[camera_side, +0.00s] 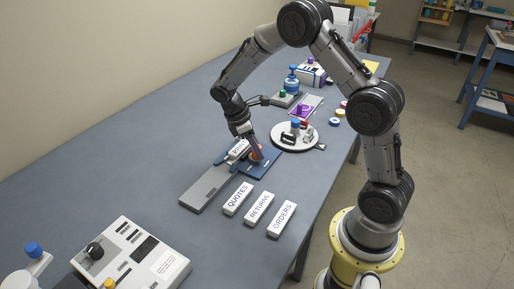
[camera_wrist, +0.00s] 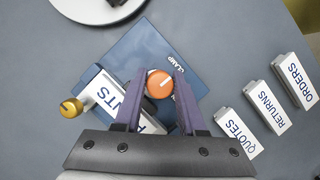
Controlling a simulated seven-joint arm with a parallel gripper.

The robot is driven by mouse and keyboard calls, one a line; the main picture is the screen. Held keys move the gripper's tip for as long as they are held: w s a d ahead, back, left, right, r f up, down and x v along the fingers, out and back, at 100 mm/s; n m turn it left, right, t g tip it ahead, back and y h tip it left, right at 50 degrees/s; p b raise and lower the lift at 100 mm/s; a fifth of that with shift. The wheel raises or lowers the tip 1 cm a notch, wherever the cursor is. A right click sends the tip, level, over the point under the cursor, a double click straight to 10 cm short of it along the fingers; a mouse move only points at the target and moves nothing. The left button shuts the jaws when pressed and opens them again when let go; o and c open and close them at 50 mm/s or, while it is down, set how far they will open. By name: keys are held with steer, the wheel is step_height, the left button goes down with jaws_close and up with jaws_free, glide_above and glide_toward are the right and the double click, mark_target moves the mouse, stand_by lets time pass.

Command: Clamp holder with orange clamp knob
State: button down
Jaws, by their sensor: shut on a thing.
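The orange clamp knob (camera_wrist: 159,84) is round with a white pointer line. It sits on a blue clamp base (camera_wrist: 140,48) marked "CLAMP". My gripper (camera_wrist: 159,88) is shut on the knob, with one purple finger on each side. A white labelled holder (camera_wrist: 103,90) lies at an angle across the base, and the fingers hide part of its lettering. A brass knob (camera_wrist: 71,107) is at the holder's left end. In the side view my gripper (camera_side: 252,148) is down at the blue base (camera_side: 271,168), and the orange knob (camera_side: 258,154) shows beside the fingers.
White blocks marked QUOTES (camera_side: 238,198), RETURNS (camera_side: 258,207) and ORDERS (camera_side: 281,218) lie in front. A grey rail (camera_side: 205,187) extends toward the near left. A round white turntable (camera_side: 280,143) with small items stands behind. A control box (camera_side: 131,255) is at near left. The table's left side is clear.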

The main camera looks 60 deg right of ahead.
steer(key=shift+n, duration=0.4)
steer(key=c, duration=0.5)
jaws_free()
steer(key=v, duration=1.4)
steer(key=shift+s, duration=0.15)
steer(key=shift+a, duration=0.1)
